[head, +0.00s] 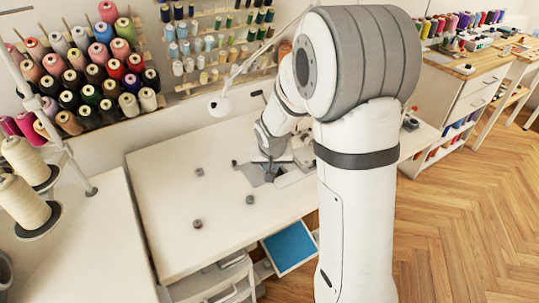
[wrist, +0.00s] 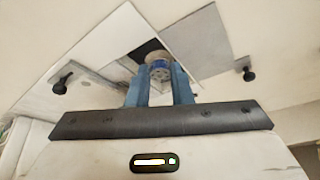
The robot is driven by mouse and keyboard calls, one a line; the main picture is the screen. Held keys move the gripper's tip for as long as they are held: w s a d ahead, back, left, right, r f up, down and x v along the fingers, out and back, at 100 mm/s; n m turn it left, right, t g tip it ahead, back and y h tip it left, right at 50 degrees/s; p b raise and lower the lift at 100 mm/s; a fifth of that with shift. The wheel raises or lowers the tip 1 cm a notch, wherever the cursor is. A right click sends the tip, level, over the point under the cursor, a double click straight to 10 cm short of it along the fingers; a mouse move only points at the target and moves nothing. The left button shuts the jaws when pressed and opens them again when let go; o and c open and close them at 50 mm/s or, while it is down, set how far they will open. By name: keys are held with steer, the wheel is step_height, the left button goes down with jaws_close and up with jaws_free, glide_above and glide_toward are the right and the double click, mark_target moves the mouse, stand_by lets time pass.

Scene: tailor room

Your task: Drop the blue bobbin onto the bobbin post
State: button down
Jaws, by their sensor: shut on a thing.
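In the wrist view my gripper (wrist: 159,88) has its two blue fingers shut on the blue bobbin (wrist: 159,67), a round piece with holes in its face. The bobbin is over a dark square opening (wrist: 148,51) among grey plates. In the head view my gripper (head: 269,174) is low over the grey plate area of the white table, and the bobbin is too small there to make out. I cannot pick out the bobbin post for certain; it may be behind the bobbin and fingers. Whether the bobbin touches anything below is not clear.
Several small dark pieces stand on the white table (head: 165,205), including one at the front (head: 197,223) and one nearer the gripper (head: 249,200). Thread racks (head: 95,75) line the wall. A lamp (head: 222,106) stands behind. The table's left part is mostly clear.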

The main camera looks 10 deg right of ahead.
steer(key=m, duration=0.1)
steer(key=w+m+h+b, duration=0.1)
steer(key=m, duration=0.1)
steer(key=shift+w+a+r, duration=0.1)
steer(key=shift+w+r, duration=0.15)
steer(key=shift+w, duration=0.05)
steer(key=shift+w+d+r+m+g+h+b, duration=0.15)
steer(key=shift+w+r+m+g+h, duration=0.15)
steer(key=shift+m, duration=0.35)
steer(key=shift+w+d+r+m+g+h+b, duration=0.1)
steer(key=shift+w+r+m+g+h+b, duration=0.2)
steer(key=shift+m, duration=0.35)
steer(key=shift+f+b, duration=0.35)
steer(key=shift+f, duration=0.7)
steer(key=shift+f+b, duration=0.6)
steer(key=shift+b, duration=0.2)
steer(key=shift+f+b, duration=0.5)
steer(key=shift+b, duration=0.25)
steer(key=c, duration=1.2)
jaws_free()
